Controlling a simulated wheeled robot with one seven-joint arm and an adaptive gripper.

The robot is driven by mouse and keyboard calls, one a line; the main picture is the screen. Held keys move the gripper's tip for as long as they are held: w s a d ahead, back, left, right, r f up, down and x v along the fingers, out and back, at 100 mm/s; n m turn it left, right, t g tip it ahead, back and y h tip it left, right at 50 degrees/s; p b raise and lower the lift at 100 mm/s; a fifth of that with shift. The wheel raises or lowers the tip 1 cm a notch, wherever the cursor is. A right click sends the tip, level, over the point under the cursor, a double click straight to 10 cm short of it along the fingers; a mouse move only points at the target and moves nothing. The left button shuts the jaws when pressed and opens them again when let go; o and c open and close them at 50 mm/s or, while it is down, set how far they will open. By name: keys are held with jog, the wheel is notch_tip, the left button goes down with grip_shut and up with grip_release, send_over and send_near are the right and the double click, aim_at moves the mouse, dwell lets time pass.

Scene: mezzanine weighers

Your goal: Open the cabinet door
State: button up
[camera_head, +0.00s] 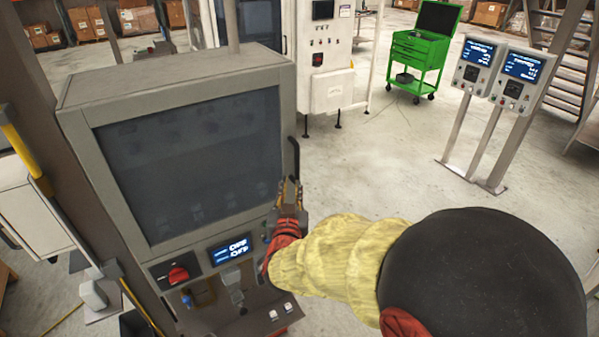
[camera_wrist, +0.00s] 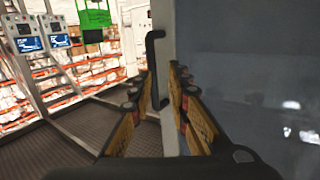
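The grey cabinet (camera_head: 180,75) stands at the left in the head view, its dark glazed door (camera_head: 195,160) closed. A black bar handle (camera_head: 295,158) sits on its right edge. In the wrist view the handle (camera_wrist: 150,70) rises at the middle, beside the glass front (camera_wrist: 255,85). My gripper (camera_head: 291,190) is at the lower end of the handle, pointing up along it. In the wrist view my gripper (camera_wrist: 162,95) has its fingers apart, with the handle's lower part and the cabinet edge between or just beyond them. I cannot tell whether a finger touches the handle.
Below the door is a panel with a red rotary switch (camera_head: 178,274) and a small blue display (camera_head: 230,249). A green tool cart (camera_head: 420,50) and two display posts (camera_head: 500,75) stand farther right. The concrete floor (camera_head: 400,150) right of the cabinet is clear.

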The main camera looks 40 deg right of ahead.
aim_at(297, 164)
jog(key=shift+h, duration=0.6)
jog(key=w+d, duration=0.1)
jog(key=d, duration=0.1)
jog(key=w+d+r, duration=0.1)
jog(key=w+d, duration=0.1)
jog(key=w+d+r, duration=0.1)
jog(key=w+d, duration=0.1)
jog(key=d, duration=0.1)
jog(key=shift+r+p, duration=0.2)
jog(key=shift+p, duration=0.1)
jog(key=shift+c, duration=0.3)
jog(key=c, duration=0.4)
grip_shut()
